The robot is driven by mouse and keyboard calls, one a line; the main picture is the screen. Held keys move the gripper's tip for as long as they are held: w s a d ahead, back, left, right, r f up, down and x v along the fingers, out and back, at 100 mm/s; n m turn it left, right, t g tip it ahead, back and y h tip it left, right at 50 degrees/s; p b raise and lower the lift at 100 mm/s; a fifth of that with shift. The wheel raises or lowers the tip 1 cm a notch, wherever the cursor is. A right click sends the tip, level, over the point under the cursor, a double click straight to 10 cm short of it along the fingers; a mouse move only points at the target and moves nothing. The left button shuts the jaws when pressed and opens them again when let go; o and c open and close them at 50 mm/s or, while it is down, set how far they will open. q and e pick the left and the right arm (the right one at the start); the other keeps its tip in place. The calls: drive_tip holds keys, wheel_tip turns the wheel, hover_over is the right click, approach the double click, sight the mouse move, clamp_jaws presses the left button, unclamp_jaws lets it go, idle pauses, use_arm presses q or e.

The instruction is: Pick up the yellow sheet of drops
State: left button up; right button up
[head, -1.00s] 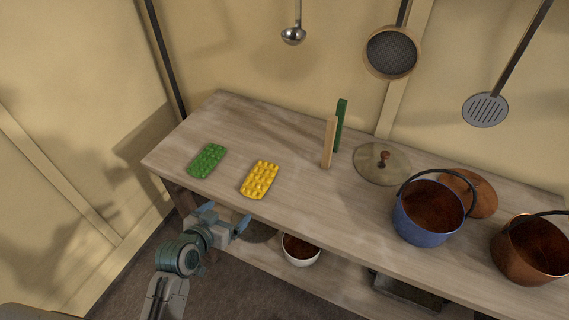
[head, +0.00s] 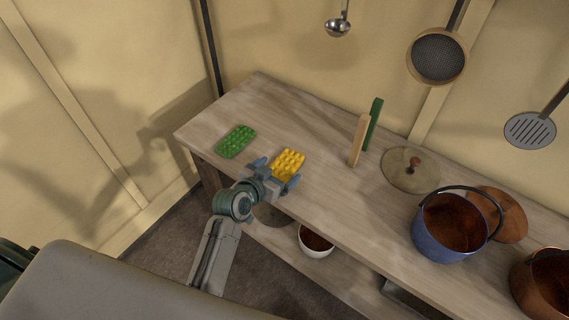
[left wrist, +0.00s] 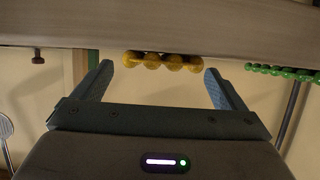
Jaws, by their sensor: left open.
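The yellow sheet of drops (head: 289,161) lies flat near the front edge of the wooden table in the head view. My left gripper (head: 278,173) is open at its near end, one finger toward each side, and hides part of that end. In the left wrist view, which looks upside down, the yellow drops (left wrist: 163,62) show between the two open fingertips (left wrist: 159,70). I cannot tell whether the fingers touch the sheet. My right gripper is not in view.
A green sheet of drops (head: 236,141) lies to the left on the table (head: 262,100). Upright green (head: 374,122) and tan (head: 358,140) pieces stand to the right, then a lid (head: 408,172), a blue pot (head: 448,232) and a copper pot (head: 545,285). A bowl (head: 316,243) sits on the lower shelf.

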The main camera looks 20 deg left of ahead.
use_arm(q)
drive_tip(key=shift+x, duration=0.9)
drive_tip(key=shift+s, duration=0.1)
drive_tip(key=shift+c, duration=0.4)
drive_tip(key=c, duration=1.1)
drive_tip(key=shift+r, duration=0.2)
